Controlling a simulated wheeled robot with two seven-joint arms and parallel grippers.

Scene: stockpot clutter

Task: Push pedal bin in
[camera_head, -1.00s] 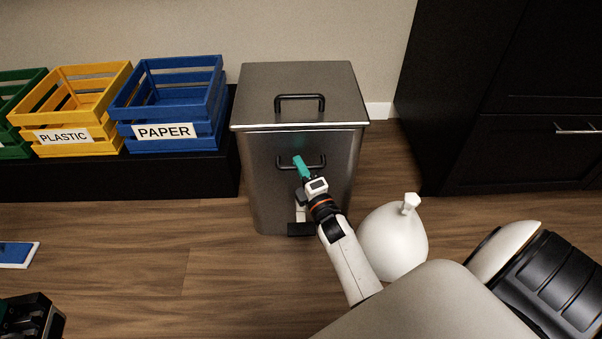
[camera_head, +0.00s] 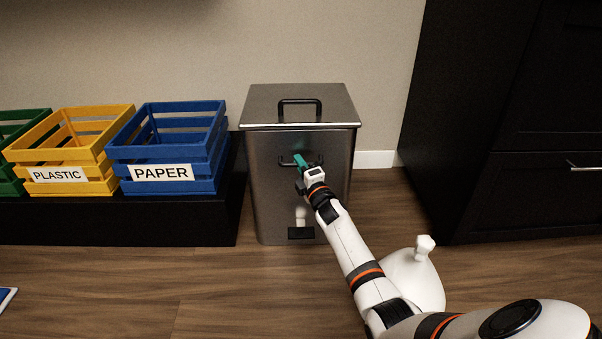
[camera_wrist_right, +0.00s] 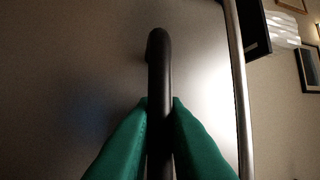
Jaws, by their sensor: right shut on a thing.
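The pedal bin (camera_head: 268,195) is a tall grey metal bin with a shut lid, standing upright on the floor against the back wall. A black handle (camera_head: 300,103) is on its lid and a second black handle (camera_head: 286,161) is on its front. Its pedal (camera_head: 301,233) shows low on the front. My right gripper (camera_head: 299,161) is shut on the front handle. In the right wrist view its green fingers (camera_wrist_right: 160,125) lie on both sides of the black handle bar (camera_wrist_right: 159,75). My left gripper is out of view.
A blue PAPER crate (camera_head: 165,185), a yellow PLASTIC crate (camera_head: 75,187) and a green crate (camera_head: 18,116) stand on a black bench (camera_head: 120,220) left of the bin. A black cabinet (camera_head: 500,195) stands right. A white tied bag (camera_head: 415,280) lies on the floor beside my arm.

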